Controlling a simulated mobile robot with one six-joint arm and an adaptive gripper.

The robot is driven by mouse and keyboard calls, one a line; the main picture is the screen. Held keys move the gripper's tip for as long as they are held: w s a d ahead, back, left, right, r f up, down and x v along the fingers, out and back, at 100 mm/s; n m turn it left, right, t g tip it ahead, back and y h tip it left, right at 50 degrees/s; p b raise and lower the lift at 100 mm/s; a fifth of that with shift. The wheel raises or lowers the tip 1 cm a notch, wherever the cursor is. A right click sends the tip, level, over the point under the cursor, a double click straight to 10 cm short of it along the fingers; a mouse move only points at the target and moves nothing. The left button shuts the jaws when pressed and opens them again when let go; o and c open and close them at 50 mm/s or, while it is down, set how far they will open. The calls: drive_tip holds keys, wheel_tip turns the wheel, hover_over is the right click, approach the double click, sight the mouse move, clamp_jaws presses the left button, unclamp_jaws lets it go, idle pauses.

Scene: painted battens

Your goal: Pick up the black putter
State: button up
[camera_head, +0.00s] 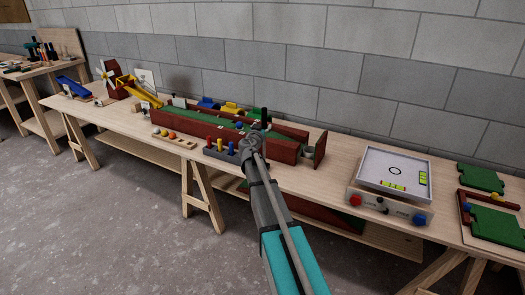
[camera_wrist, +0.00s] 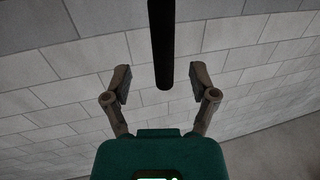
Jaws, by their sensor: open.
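The black putter (camera_wrist: 160,40) shows in the wrist view as a dark shaft coming down from the top edge. Its rounded end lies between my fingers in the picture; I cannot tell how deep it sits between them. My gripper (camera_wrist: 160,78) is open, with one finger on each side of the shaft and a gap on both sides. In the head view, a small dark upright piece, probably the putter (camera_head: 264,115), stands just beyond my gripper (camera_head: 254,140) at the green-topped lane. My arm hides part of that spot.
The long wooden table (camera_head: 330,185) carries a red-walled green lane (camera_head: 195,122), a grey block with coloured pegs (camera_head: 221,152), a ball rack (camera_head: 174,138), a white-framed board (camera_head: 395,170) and green panels (camera_head: 494,224). A block wall stands close behind.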

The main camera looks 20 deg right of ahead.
sight(264, 122)
drive_tip(key=shift+w, duration=0.1)
drive_tip(key=shift+x, duration=2.55)
drive_tip(key=shift+a, duration=0.1)
clamp_jaws()
